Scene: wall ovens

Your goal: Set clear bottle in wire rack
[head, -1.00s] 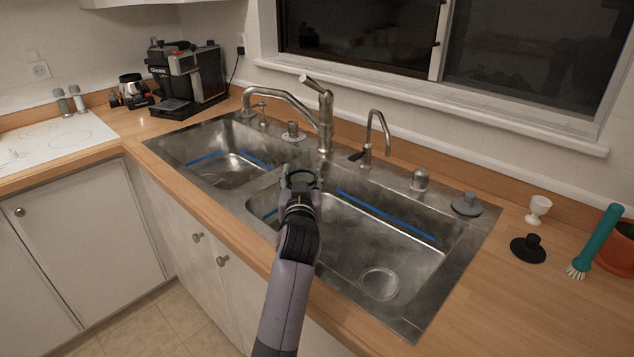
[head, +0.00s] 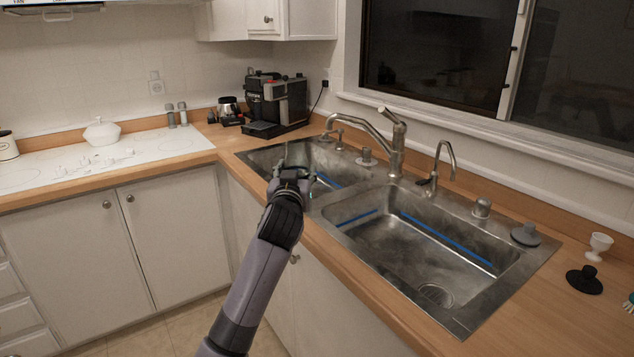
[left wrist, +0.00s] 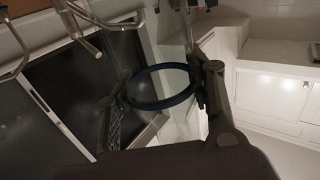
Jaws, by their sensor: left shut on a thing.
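My left gripper (head: 292,175) is over the left sink basin, near the front edge of the counter. In the left wrist view its fingers (left wrist: 160,92) are shut on a see-through thing with a dark round rim, which I take for the clear bottle (left wrist: 160,70). Its clear body is hard to make out, and in the head view the gripper mostly hides it. No wire rack can be made out in either view. My right gripper is not in view.
The double sink (head: 420,245) has a large faucet (head: 397,140) and a thin tap (head: 445,165) behind it. A coffee machine (head: 277,103) stands in the back corner. A white cooktop (head: 60,165) with a lidded white pot (head: 102,132) lies left. A black stopper (head: 584,281) lies right.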

